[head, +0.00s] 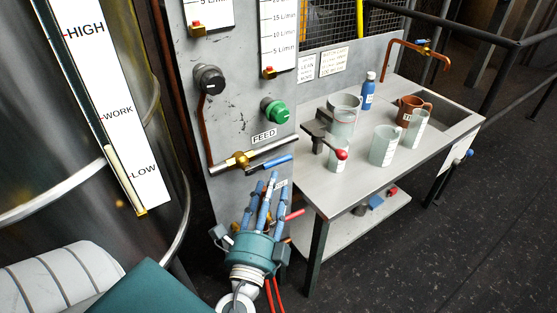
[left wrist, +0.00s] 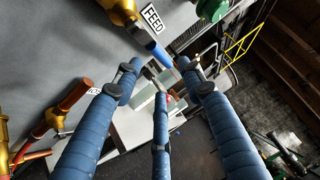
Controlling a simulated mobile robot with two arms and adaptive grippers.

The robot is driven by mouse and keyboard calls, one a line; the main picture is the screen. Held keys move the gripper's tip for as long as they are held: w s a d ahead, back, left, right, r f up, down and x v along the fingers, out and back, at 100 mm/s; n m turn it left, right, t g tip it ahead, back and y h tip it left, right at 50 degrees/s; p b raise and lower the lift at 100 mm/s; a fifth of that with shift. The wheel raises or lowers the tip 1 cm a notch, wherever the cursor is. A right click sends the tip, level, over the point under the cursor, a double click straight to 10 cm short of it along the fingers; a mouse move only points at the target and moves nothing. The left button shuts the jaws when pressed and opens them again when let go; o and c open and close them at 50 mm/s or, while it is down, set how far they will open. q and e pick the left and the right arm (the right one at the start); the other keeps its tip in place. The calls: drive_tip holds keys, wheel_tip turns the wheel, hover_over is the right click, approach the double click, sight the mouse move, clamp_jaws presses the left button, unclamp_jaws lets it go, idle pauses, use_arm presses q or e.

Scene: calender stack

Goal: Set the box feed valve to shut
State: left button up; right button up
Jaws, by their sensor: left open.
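The feed valve is a brass body (head: 240,160) on a pipe on the grey panel, under the FEED label (head: 264,136). Its blue lever (head: 279,161) points right, roughly along the pipe. In the left wrist view the blue lever (left wrist: 158,51) shows beyond the fingertips, below the FEED label (left wrist: 152,17). My left gripper (head: 269,187) is open, its blue fingers spread, just below the lever. It appears apart from the lever and holds nothing. My right gripper is not in view.
A bench (head: 434,140) with beakers, a blue bottle (head: 368,92) and a copper mug stands right. A tank stands left.

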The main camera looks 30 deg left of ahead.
sight(279, 163)
use_arm(q)
drive_tip(key=p+x, duration=0.2)
drive_tip(key=x, duration=0.6)
drive_tip(key=shift+w+a, duration=0.15)
drive_tip(key=shift+w, duration=0.1)
clamp_jaws()
